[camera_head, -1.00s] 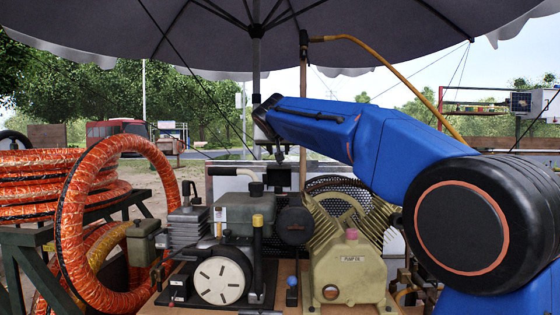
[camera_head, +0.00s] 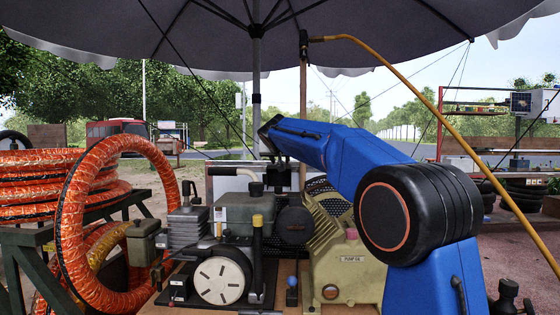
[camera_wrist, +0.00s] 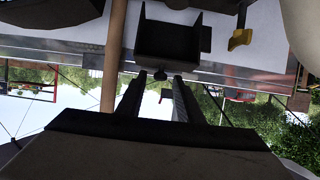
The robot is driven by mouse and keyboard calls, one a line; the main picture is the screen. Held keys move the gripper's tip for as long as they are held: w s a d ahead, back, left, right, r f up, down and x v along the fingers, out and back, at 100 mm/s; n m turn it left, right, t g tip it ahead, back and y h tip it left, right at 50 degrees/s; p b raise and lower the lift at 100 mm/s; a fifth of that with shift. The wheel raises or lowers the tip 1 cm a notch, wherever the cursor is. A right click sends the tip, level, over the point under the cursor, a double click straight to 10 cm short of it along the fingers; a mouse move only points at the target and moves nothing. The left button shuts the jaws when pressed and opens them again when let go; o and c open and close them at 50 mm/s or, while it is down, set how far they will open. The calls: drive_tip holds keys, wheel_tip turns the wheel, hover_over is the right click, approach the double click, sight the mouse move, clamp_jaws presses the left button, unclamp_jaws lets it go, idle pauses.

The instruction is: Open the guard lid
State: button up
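A dark, box-like cover (camera_wrist: 168,38), which looks like the guard lid, is in front of a pale panel (camera_wrist: 238,18) in the wrist view. A small dark knob (camera_wrist: 161,76) sits at its edge nearest my gripper. My gripper (camera_wrist: 161,80) has its two fingers apart, with their tips close to either side of the knob; I cannot tell whether they touch it. In the head view the dark cover (camera_head: 278,178) is behind the machinery, just below the end of my arm. My gripper's fingers are too small and dark to make out there.
A wooden pole (camera_wrist: 114,50) stands close beside the cover, and a yellow handle (camera_wrist: 240,38) is on its other side. The compressor (camera_head: 345,262) and a green tank (camera_head: 247,213) stand in front.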

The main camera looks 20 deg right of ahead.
clamp_jaws()
drive_tip(key=shift+s+a+f, duration=0.2)
drive_tip(key=shift+s, duration=0.35)
drive_tip(key=shift+s+a+f, duration=0.15)
drive_tip(key=shift+s+f, duration=0.05)
drive_tip(key=shift+s, duration=0.35)
unclamp_jaws()
drive_tip(key=shift+s+a+r, duration=0.15)
drive_tip(key=shift+s+r, duration=0.1)
drive_tip(key=shift+s, duration=0.15)
drive_tip(key=v, duration=1.6)
drive_tip(key=shift+s, duration=0.2)
